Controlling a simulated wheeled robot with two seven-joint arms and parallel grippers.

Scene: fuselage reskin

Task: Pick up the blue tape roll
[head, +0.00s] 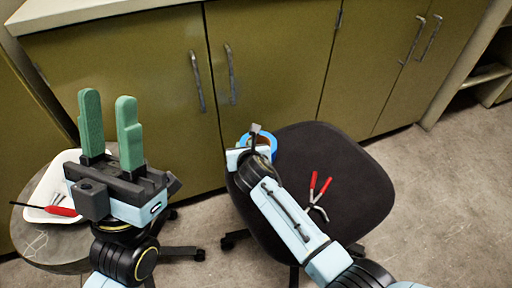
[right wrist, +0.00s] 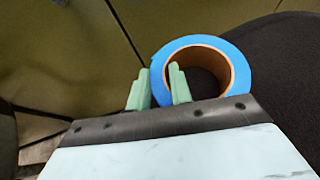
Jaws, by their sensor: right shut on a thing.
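The blue tape roll (head: 273,143) with its brown core is at the back left of the black chair seat, partly hidden by my right arm in the head view. In the right wrist view the tape roll (right wrist: 238,72) shows as a ring. My right gripper (right wrist: 159,72) is shut on its near left wall, with one green finger outside the ring and the other inside the hole. I cannot tell whether the roll touches the seat. My left gripper (head: 108,95) is open and empty, with its green fingers pointing up, at the left.
Red-handled pliers (head: 318,196) lie on the chair seat (head: 355,188). A white tray (head: 45,190) with a red-handled tool (head: 62,211) stands on a round table (head: 22,235) behind my left gripper. Olive cabinets (head: 270,60) close off the back. Floor at the right is clear.

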